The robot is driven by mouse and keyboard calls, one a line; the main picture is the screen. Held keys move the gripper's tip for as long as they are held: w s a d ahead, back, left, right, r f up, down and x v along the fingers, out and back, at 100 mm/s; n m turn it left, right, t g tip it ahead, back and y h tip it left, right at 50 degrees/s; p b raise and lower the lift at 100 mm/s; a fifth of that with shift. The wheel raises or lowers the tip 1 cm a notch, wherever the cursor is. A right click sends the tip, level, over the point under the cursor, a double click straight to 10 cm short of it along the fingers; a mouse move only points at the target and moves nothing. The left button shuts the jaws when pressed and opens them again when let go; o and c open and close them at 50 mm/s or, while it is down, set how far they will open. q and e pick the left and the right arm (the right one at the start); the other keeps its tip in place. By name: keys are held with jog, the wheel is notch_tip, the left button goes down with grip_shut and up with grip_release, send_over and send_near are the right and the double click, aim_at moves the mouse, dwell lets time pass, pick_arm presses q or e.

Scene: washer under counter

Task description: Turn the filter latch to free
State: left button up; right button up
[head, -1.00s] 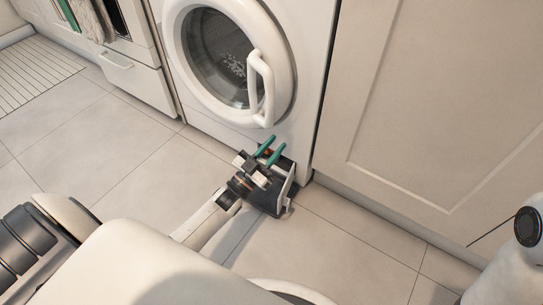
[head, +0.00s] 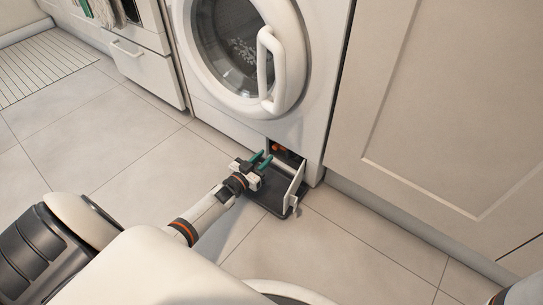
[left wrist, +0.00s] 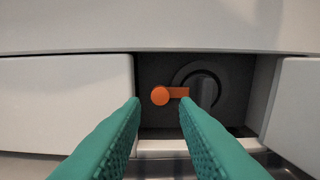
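The orange filter latch (left wrist: 168,96) lies sideways in the left wrist view. Its round knob is at left and its bar runs right, to the dark grey filter cap (left wrist: 206,88). They sit in an open recess at the washer's bottom right corner; the latch shows small in the head view (head: 279,148). My left gripper (head: 263,161) is open and empty, its green fingers pointing at the recess from just in front. In the left wrist view its fingertips (left wrist: 160,100) appear on either side of the latch knob; contact cannot be told. My right gripper is out of view.
The washer (head: 232,122) stands above the recess, its round door closed with a white handle (head: 266,70). A dark tray (head: 268,196) with a white upright flap (head: 294,188) juts onto the floor below the recess. A cabinet panel (head: 430,110) is at right. Tiled floor is clear at left.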

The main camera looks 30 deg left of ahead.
aim_at(274, 148)
pick_arm(q)
jog(key=w+b, duration=0.1)
jog(key=w, duration=0.3)
jog(key=shift+d+f+b, duration=0.15)
jog(key=shift+b, duration=0.25)
jog(key=shift+w, duration=0.35)
grip_shut()
